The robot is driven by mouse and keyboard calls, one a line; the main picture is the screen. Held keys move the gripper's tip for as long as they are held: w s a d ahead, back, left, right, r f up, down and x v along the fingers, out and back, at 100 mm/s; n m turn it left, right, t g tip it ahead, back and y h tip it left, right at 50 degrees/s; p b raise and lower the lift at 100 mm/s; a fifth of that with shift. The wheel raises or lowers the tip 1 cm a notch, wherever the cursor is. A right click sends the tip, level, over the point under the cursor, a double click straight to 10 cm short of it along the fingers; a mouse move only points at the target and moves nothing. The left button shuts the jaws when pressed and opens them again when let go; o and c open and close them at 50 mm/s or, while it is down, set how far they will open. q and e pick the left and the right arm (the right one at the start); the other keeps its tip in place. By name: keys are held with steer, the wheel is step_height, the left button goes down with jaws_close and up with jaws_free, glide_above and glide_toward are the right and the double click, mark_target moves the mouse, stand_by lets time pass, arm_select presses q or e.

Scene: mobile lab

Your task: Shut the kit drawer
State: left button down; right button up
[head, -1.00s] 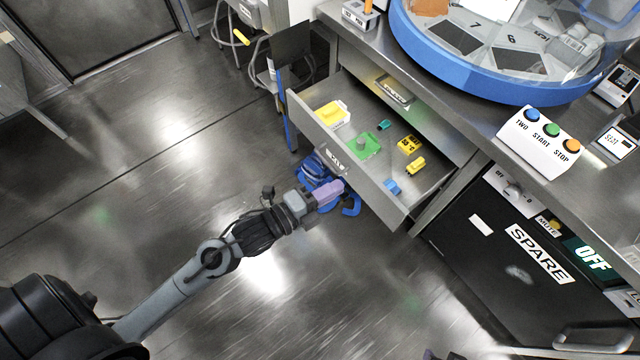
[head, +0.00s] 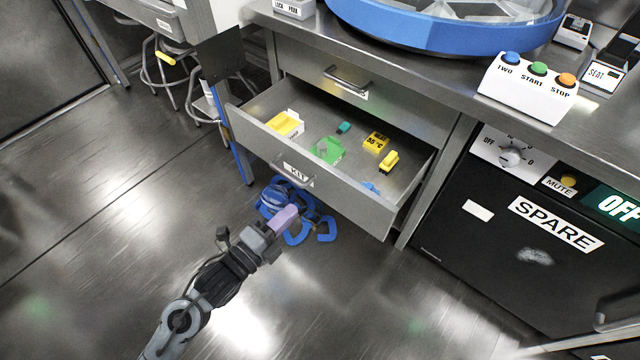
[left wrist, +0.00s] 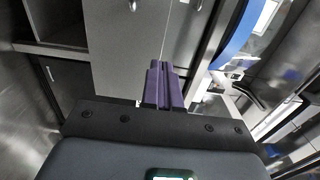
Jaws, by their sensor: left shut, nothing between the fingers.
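The kit drawer (head: 340,195) is pulled out from under the bench in the head view, with a "KIT" label and a bar handle (head: 293,174) on its front. It holds a yellow block (head: 285,124), a green block (head: 328,150), a small teal piece, a yellow labelled block (head: 376,141), another yellow piece and a blue piece. My left gripper (head: 285,218), with purple fingers, is shut and empty. In the picture it lies just below the drawer front, apart from the handle. The purple fingers (left wrist: 164,85) also show shut in the left wrist view. My right gripper is not in view.
A closed drawer (head: 350,90) is above the kit drawer. Blue looped objects (head: 290,205) lie on the floor below the drawer. A black "SPARE" cabinet (head: 520,250) stands to the right. The floor at left is open.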

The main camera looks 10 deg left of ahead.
mark_target(329, 174)
arm_select(q)
steer(key=b+x, duration=0.2)
steer(key=x, duration=0.9)
steer(key=shift+w+d, duration=0.25)
steer(key=shift+w, duration=0.1)
steer(key=shift+w, duration=0.1)
